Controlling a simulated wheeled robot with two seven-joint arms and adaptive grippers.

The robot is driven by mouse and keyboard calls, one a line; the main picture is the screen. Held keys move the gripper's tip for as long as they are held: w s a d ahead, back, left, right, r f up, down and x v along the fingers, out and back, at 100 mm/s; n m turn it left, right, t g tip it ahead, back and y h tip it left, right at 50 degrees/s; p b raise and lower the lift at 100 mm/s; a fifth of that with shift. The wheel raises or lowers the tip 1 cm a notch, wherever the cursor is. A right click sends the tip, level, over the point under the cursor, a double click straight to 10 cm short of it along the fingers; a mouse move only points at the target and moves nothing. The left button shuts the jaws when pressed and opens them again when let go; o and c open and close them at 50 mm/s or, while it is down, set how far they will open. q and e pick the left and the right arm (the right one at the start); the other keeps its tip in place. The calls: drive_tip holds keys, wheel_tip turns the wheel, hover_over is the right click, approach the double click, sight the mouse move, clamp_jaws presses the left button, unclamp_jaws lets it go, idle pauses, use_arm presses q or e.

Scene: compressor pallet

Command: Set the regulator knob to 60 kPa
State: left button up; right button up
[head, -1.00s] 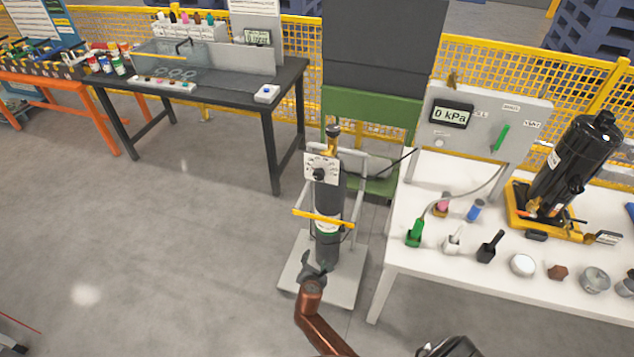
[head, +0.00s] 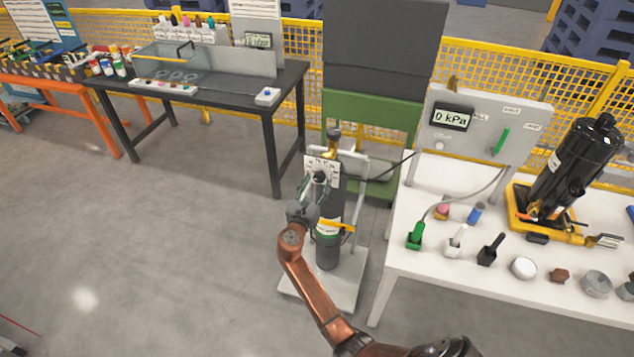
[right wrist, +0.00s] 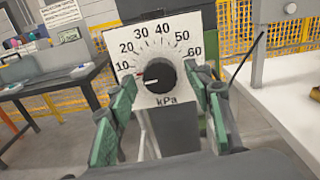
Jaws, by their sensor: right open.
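The regulator knob (right wrist: 160,76) is black and round, at the centre of a white dial plate (right wrist: 175,33) marked from 10 to 60 kPa. In the head view the dial plate (head: 311,166) is on the gas cylinder (head: 328,248), partly hidden by my right gripper (head: 319,182). My right gripper's green fingers (right wrist: 163,98) are open, one on each side of the knob, apart from it. My left gripper is out of view.
The cylinder stands on a grey trolley (head: 349,285) with a yellow strap (head: 338,226). A dark bench (head: 215,95) stands at back left. The floor on the left is clear.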

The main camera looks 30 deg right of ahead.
drive_tip(key=shift+w+d, duration=0.3)
drive_tip(key=shift+d, duration=0.1)
drive_tip(key=shift+c, duration=0.3)
drive_tip(key=c, duration=1.1)
